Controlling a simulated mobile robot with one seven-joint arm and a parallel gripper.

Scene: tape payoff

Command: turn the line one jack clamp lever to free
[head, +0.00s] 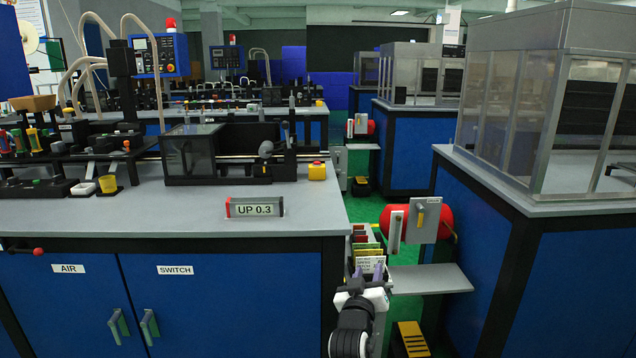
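No label for a jack clamp lever can be read, so I cannot tell which lever it is. A black lever with a red knob (38,251) sticks out under the front edge of the left bench. A grey panel with a small yellow lever (420,217) stands by a red tank, right of centre. A dark round-knobbed handle (266,149) is on the bench machine. My gripper (368,273) is low in the middle, right of the left bench. Its purple fingers look apart, in front of a holder of cards (370,262); nothing is clearly held.
The left bench (170,210) carries a sign reading UP 0.3 (254,207) and has AIR and SWITCH doors. A grey shelf (432,279) juts out above a yellow step (411,338). A blue cabinet (480,240) stands right. The green aisle between is narrow.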

